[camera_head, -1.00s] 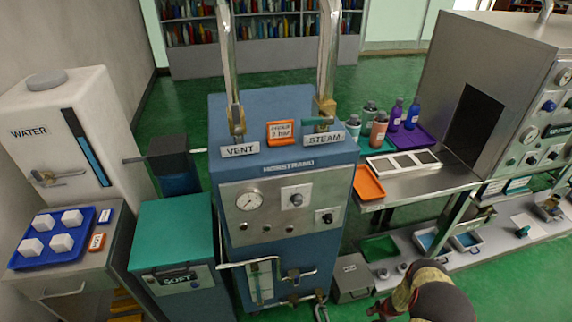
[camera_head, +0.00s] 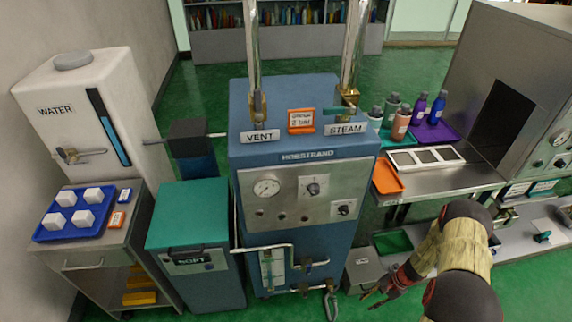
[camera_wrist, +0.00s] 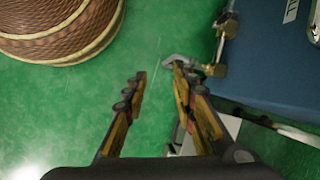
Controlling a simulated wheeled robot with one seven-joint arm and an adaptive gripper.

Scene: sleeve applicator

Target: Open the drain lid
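A small grey box with a label on its top (camera_head: 363,268) stands on the floor at the right foot of the blue boiler. I take its flat top to be the drain lid; it looks closed. My gripper (camera_head: 374,294) is just in front and to the right of this box, low over the floor. In the wrist view my gripper (camera_wrist: 160,74) is open, with only green floor between the fingers. A pale box edge (camera_wrist: 228,123) shows partly behind the right finger, apparently the same box. Contact cannot be told.
The blue boiler (camera_head: 300,221) stands left of the box, with a pipe and valve (camera_head: 328,287) low at its front. A steel bench (camera_head: 440,179) with an orange tray (camera_head: 387,177) is at right. A brown ribbed round thing (camera_wrist: 58,28) lies top left in the wrist view.

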